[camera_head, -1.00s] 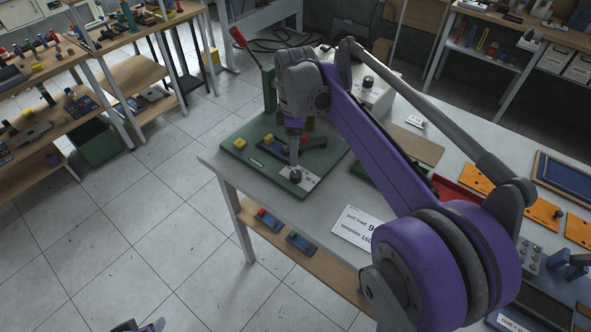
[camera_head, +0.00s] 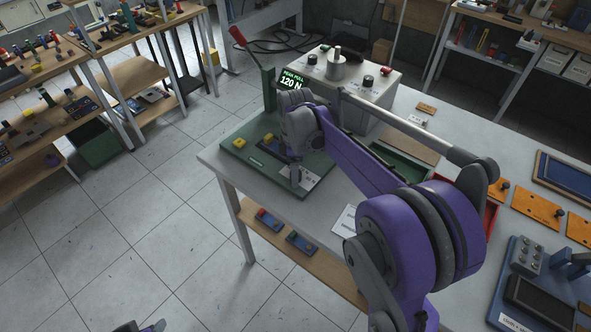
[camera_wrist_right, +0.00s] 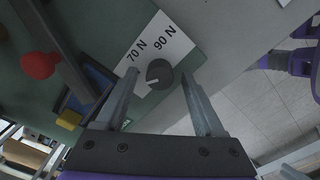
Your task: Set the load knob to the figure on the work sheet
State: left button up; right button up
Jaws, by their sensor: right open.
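The load knob (camera_wrist_right: 160,73) is a dark round knob with a white mark, on a white label plate (camera_wrist_right: 178,45) reading 70 N and 90 N. In the wrist view its white mark points to the lower left, off both figures. My right gripper (camera_wrist_right: 160,78) is open, with one finger on each side of the knob; I cannot tell whether they touch it. In the head view my right gripper (camera_head: 295,180) hides the knob. The work sheet (camera_head: 345,220) lies on the table, mostly behind my right arm, its figure hidden. Only a part of my left arm (camera_head: 150,326) shows at the bottom edge.
A green base plate (camera_head: 235,158) carries yellow and red parts and a lever press (camera_head: 268,88). Orange plates (camera_head: 538,205) lie right.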

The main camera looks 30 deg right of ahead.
grip_shut()
dwell(0.3)
jog(key=shift+m, duration=0.4)
jog(key=m, duration=0.4)
jog(key=shift+m+b, duration=0.3)
jog(key=shift+m, duration=0.1)
jog(key=m, duration=1.2)
jog(key=shift+m+b, duration=0.3)
jog(key=shift+b, duration=0.1)
jog(key=m, duration=0.5)
jog(key=shift+d+m, duration=0.1)
jog(key=shift+m, duration=0.2)
